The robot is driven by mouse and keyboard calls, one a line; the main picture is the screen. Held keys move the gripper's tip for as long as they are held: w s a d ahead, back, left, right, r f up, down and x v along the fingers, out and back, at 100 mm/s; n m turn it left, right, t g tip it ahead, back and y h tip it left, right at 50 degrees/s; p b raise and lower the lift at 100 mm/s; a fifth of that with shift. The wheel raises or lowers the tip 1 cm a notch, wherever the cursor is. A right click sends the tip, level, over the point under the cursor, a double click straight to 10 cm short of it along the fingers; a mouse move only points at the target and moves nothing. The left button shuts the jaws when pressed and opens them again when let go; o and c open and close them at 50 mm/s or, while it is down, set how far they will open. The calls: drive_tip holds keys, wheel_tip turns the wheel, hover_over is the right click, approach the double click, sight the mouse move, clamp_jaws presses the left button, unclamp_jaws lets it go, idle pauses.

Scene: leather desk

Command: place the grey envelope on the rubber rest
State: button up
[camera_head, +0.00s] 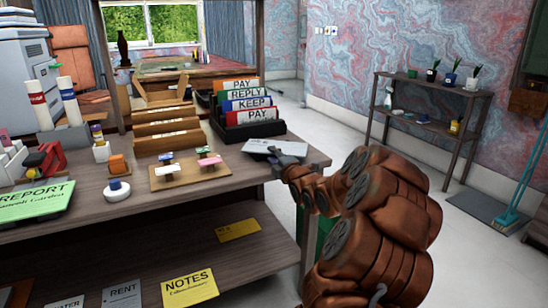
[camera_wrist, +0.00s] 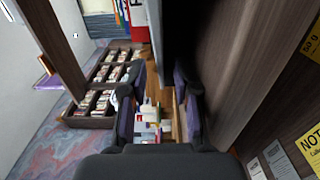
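A pale grey flat piece that looks like the grey envelope (camera_head: 262,146) lies at the right end of the desk top, by the front edge. My gripper (camera_head: 284,162) is at its near right side in the head view, overlapping it in the picture; contact cannot be told. In the wrist view my gripper (camera_wrist: 161,92) has its two dark fingers apart, with distant items showing through the gap. I cannot make out the envelope in the wrist view. I cannot tell which thing is the rubber rest.
A black file holder (camera_head: 232,132) with coloured cards stands behind the envelope. A wooden board (camera_head: 190,178) with small stamps lies to its left. The lower shelf holds a yellow notes card (camera_head: 190,289). A plant shelf (camera_head: 432,126) and a dark floor mat (camera_head: 482,213) are at right.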

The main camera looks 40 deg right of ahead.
drive_tip(key=shift+r+p, duration=0.2)
drive_tip(key=shift+p, duration=0.1)
drive_tip(key=v, duration=1.2)
drive_tip(key=shift+p, duration=0.3)
